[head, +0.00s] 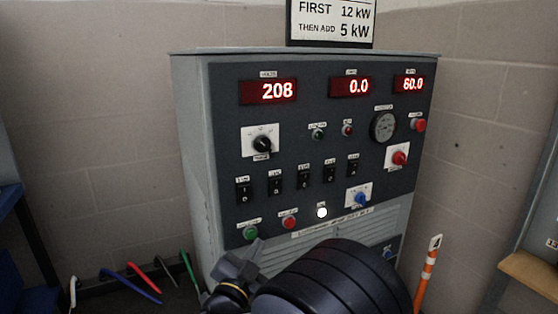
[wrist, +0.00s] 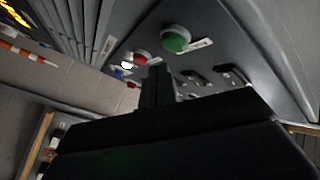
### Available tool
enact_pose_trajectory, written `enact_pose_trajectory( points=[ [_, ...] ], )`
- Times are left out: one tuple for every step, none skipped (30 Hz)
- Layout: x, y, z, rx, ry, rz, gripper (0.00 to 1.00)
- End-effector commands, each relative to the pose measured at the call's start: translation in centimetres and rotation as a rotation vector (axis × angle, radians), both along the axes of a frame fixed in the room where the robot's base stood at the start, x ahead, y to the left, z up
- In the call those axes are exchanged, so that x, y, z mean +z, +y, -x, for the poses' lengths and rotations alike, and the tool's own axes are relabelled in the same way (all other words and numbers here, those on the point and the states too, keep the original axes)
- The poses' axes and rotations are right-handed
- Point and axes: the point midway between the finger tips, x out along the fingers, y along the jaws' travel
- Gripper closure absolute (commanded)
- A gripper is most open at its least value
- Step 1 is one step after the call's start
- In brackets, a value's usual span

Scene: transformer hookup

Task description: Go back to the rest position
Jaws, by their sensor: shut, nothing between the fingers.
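My gripper (wrist: 157,88) is shut and empty in the wrist view, with the cabinet face and its buttons beyond it. In the head view, my arm covers the lower middle of the picture, in front of the cabinet's lower part. The grey control cabinet (head: 187,130) has three lit red displays reading 208, 0.0 and 60.0. A green button (head: 250,233), a red button (head: 289,222) and a lit white lamp (head: 322,212) sit low on its panel. The green button (wrist: 176,40) and white lamp (wrist: 127,65) also show in the wrist view. I cannot tell whether the gripper touches the panel.
A sign (head: 332,22) above the cabinet reads "FIRST 12 kW THEN ADD 5 kW". Coloured cables (head: 144,283) lie at the lower left. An orange and white post (head: 427,272) stands at the right, near a wooden-edged shelf (head: 530,275).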

Motion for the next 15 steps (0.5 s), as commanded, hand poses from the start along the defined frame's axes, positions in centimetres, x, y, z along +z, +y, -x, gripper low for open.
enact_pose_trajectory(
  points=[
    [0.1,0.3,-0.6,-0.001,-0.001,0.0,1.0],
    [0.1,0.4,-0.9,-0.001,0.0,0.001,1.0],
    [0.1,0.6,-1.2,0.0,0.0,0.0,1.0],
    [0.1,0.7,-1.4,0.0,0.0,0.0,1.0],
    [0.1,0.7,-1.5,0.0,0.0,0.0,1.0],
    [0.0,0.8,-1.7,0.0,0.0,0.0,1.0],
    [0.0,0.9,-1.8,0.0,0.0,0.0,1.0],
    [0.0,0.9,-1.8,0.0,0.0,0.0,1.0],
    [0.0,0.9,-1.9,0.0,0.0,0.0,1.0],
    [0.0,0.9,-1.9,0.0,0.0,0.0,1.0],
    [0.0,0.9,-1.9,0.0,0.0,0.0,1.0],
    [0.0,0.9,-1.9,0.0,0.0,0.0,1.0],
    [0.0,0.9,-1.9,0.0,0.0,-0.001,1.0],
    [0.0,0.9,-1.9,0.0,0.0,0.0,1.0],
    [0.0,0.9,-1.9,0.0,0.0,-0.001,1.0]
  ],
)
